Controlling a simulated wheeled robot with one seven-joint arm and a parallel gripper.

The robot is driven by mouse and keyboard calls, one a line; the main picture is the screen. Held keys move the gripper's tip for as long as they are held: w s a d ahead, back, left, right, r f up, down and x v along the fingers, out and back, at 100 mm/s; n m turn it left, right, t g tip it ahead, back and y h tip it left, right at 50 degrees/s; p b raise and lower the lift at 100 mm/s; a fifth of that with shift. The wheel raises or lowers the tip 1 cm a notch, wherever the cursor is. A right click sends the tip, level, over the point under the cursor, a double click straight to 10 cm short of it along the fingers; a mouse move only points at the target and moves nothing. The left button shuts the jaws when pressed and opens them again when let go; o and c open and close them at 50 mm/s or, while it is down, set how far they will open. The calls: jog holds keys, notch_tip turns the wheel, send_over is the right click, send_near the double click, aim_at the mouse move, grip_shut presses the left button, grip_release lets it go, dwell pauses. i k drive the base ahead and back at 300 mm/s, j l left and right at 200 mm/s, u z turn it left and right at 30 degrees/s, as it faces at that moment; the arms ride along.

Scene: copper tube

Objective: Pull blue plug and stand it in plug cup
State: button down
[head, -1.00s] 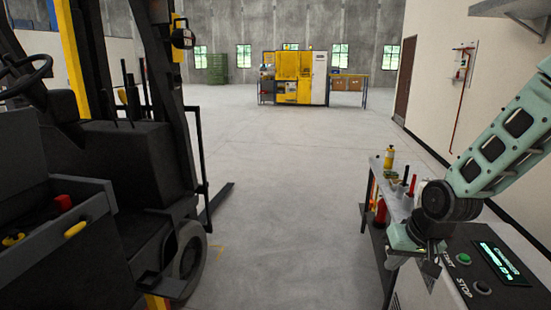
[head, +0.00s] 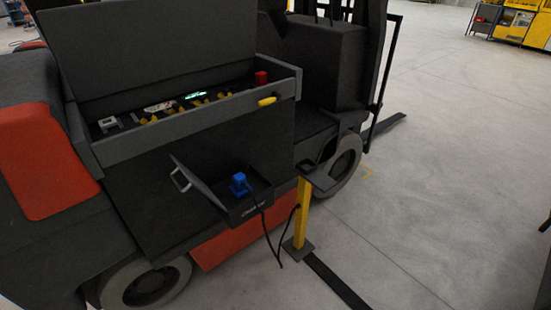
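The blue plug (head: 239,185) sits upright in a dark open box (head: 257,202) on the side of the forklift, its grey lid tilted open to the left. A black cable (head: 268,235) runs down from this box area to the floor near a yellow post. The plug cup appears to be the small dark square holder (head: 308,168) on the plate at the top of the yellow post (head: 303,212), right of the plug. It looks empty, but its inside is too small to tell. My gripper is not in view.
The forklift (head: 200,205) fills the left and middle, with its raised battery cover (head: 150,45) above an open compartment (head: 200,122). A wheel (head: 345,170) stands behind the post. A dark strip (head: 335,280) lies on the floor. The floor (head: 440,190) to the right is clear.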

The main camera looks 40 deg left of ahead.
aim_at(239, 179)
jog(key=u, duration=1.65)
jog(key=z, duration=0.55)
jog(key=i+u, duration=0.3)
jog(key=i, duration=0.25)
jog(key=i+l+u, duration=0.25)
jog(key=i, duration=0.3)
jog(key=i+l+u, duration=0.3)
jog(key=i, duration=0.25)
jog(key=j, duration=0.1)
